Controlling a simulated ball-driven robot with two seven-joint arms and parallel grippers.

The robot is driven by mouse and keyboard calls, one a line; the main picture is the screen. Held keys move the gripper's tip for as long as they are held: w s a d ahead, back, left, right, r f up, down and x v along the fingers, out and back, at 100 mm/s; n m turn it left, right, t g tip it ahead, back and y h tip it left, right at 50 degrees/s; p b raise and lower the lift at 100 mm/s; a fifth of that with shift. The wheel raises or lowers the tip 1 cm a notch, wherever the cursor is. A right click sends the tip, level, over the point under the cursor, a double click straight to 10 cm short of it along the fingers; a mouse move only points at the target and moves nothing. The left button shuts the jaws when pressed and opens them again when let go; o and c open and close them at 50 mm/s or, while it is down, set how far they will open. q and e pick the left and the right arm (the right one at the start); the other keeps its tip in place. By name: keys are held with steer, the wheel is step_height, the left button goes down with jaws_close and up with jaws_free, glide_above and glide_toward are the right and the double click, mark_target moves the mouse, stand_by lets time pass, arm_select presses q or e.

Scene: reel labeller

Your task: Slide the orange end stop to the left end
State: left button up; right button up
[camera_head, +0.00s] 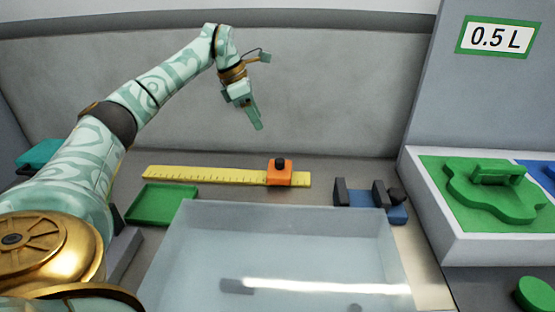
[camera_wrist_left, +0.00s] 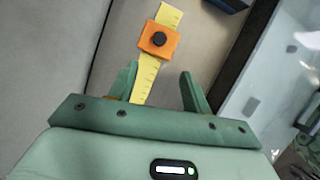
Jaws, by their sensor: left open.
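The orange end stop (camera_head: 279,173) sits on a yellow ruler rail (camera_head: 205,175) near the rail's right end in the head view. It is a block with a black knob on top. My left gripper (camera_head: 257,122) hangs above and behind the rail, a little left of the stop, with its fingers pointing down. In the left wrist view, the open fingers (camera_wrist_left: 160,82) straddle the line of the rail (camera_wrist_left: 146,78), and the end stop (camera_wrist_left: 158,40) lies beyond the fingertips, not touched. My right gripper is in neither view.
A green tray (camera_head: 162,204) lies in front of the rail's left part. A large clear bin (camera_head: 180,235) fills the front middle. A blue fixture with dark posts (camera_head: 384,212) stands right of the rail. A grey wall (camera_head: 320,90) rises behind.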

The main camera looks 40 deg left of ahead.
mark_target(278, 160)
arm_select(q)
steer(key=b+x, duration=0.5)
steer(key=x, duration=1)
steer(key=shift+w+b, duration=0.1)
steer(key=shift+b, duration=0.2)
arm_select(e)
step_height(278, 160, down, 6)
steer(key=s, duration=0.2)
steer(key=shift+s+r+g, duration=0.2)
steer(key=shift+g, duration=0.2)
arm_select(q)
steer(key=shift+r, duration=0.1)
jaws_close()
steer(key=shift+a, duration=0.15)
